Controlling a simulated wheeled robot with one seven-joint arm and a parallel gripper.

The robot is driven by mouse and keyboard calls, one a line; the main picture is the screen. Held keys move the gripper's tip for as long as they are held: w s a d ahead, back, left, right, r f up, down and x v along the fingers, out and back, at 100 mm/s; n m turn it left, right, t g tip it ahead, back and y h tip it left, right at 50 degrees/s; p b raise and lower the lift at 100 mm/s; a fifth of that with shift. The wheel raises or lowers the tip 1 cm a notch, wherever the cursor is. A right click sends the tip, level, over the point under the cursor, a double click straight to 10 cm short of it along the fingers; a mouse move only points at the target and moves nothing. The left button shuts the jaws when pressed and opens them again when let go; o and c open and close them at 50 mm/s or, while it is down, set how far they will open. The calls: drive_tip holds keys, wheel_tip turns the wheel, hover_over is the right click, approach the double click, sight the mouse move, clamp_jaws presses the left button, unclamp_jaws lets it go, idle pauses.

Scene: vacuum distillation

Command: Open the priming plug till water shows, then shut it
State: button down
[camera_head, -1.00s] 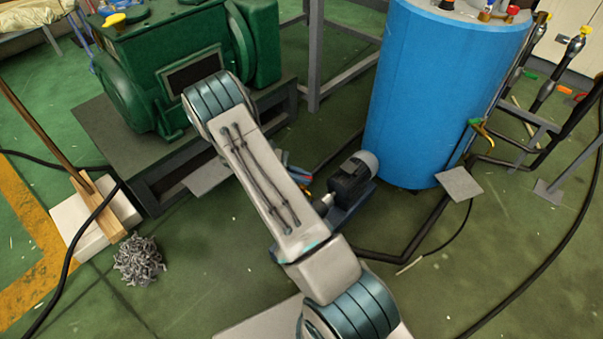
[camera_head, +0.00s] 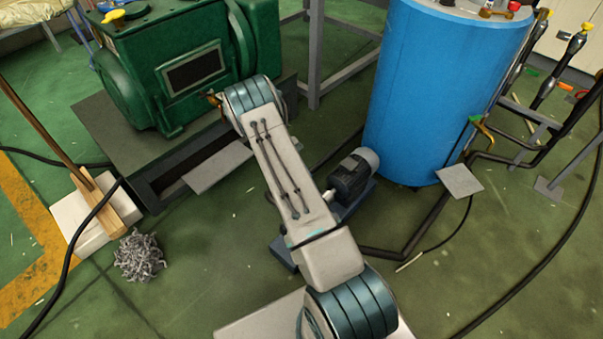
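The priming plug cannot be made out. A small pump with a dark motor (camera_head: 350,181) and a grey end cap sits on a blue base (camera_head: 284,254) on the floor, left of the blue tank. My pale arm with teal joints crosses in front of its left part, so the pump head is hidden. My gripper is not visible; the arm's far end is hidden behind its own upper joint beside the green machine. No water can be seen.
A large green machine (camera_head: 160,62) stands on a dark plinth at upper left. A blue tank (camera_head: 440,95) stands right of the pump, with black pipes around its foot. Metal shavings (camera_head: 139,256) and a white block (camera_head: 88,222) lie at left. Floor at lower right is mostly clear.

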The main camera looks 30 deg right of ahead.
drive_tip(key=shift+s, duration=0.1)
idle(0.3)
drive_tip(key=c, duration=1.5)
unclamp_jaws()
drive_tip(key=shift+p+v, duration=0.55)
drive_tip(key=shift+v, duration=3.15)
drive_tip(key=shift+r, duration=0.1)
